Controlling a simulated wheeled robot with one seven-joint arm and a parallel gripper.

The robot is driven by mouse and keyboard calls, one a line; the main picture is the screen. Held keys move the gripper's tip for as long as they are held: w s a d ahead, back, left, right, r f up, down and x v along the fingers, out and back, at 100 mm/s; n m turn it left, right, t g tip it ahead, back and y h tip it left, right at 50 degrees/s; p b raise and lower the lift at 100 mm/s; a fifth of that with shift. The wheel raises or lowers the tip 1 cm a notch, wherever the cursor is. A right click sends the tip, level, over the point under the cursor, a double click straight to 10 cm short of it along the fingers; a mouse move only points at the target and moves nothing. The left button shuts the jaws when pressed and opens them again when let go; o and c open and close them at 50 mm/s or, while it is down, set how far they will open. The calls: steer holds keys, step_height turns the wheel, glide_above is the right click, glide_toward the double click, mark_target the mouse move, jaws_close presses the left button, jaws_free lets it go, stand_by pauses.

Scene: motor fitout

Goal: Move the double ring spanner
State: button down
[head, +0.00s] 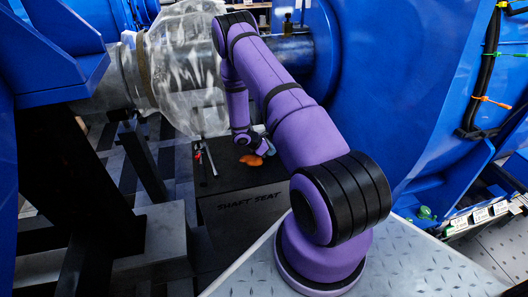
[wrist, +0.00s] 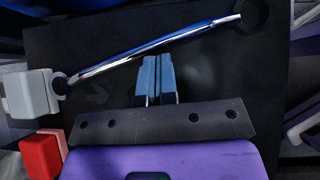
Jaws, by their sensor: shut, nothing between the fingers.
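The double ring spanner (wrist: 150,46), with a long chrome shank, lies slantwise across a black surface (wrist: 215,75) in the wrist view. Its right end is at the upper right, by a dark round shape; its left end is beside a grey block (wrist: 30,94). My gripper (wrist: 158,58) is shut and empty, its blue fingertips just below the middle of the shank in the picture. I cannot tell whether they touch it. In the head view my gripper (head: 266,149) is low over the black box marked SHAFT SEAT (head: 245,205), and I cannot pick out the spanner surely.
A red block (wrist: 40,157) is at the lower left in the wrist view. An orange item (head: 251,160) is on the box beside my gripper. Large blue housings (head: 425,100) and a shaft under clear wrap (head: 180,65) stand close around my arm.

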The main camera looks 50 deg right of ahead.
steer(key=shift+s+d, duration=0.1)
steer(key=shift+d, duration=0.1)
steer(key=shift+s+d, duration=0.4)
steer(key=shift+d, duration=0.4)
